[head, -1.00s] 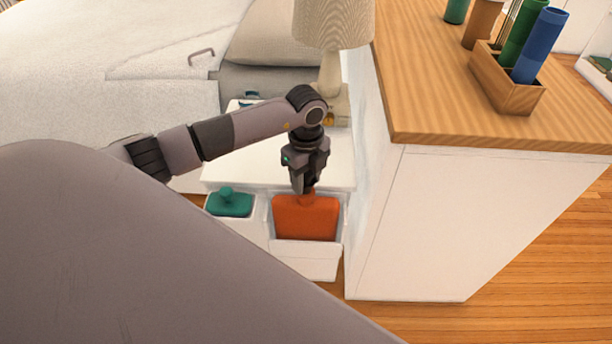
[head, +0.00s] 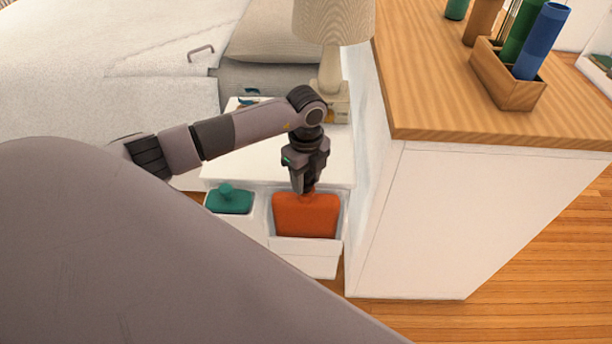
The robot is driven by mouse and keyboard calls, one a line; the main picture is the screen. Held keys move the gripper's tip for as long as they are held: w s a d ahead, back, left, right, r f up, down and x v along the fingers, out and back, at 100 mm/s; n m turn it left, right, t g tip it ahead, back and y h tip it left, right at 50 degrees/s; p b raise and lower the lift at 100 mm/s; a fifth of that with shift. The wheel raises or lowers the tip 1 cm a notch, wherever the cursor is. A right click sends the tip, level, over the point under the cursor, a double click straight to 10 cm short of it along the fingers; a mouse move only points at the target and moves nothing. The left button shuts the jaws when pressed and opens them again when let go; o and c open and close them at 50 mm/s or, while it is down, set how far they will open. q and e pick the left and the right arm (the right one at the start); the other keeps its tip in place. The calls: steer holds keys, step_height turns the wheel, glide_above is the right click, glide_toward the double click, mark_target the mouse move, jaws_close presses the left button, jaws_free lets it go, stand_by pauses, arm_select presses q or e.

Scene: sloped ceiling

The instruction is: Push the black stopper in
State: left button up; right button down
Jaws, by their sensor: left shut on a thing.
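An orange bottle-like thing (head: 305,215) with a narrow neck stands in a white open bin or drawer (head: 305,260) in the head view. My left gripper (head: 306,187) points down at its neck from above. It is shut on a small dark piece there, which looks like the black stopper. The fingers mostly hide this piece, so how deep it sits in the neck cannot be told. My right gripper is not in view.
A teal thing with a knob (head: 230,200) lies in the left compartment. A lamp (head: 333,40) stands behind on the white nightstand (head: 225,172). A wooden-topped cabinet (head: 480,215) closes off the right side. The bed (head: 90,80) is at left.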

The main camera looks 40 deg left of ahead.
arm_select(q)
steer(key=shift+f, duration=0.65)
stand_by(1.0)
steer(key=o, duration=1.1)
steer(key=shift+s+f, duration=0.1)
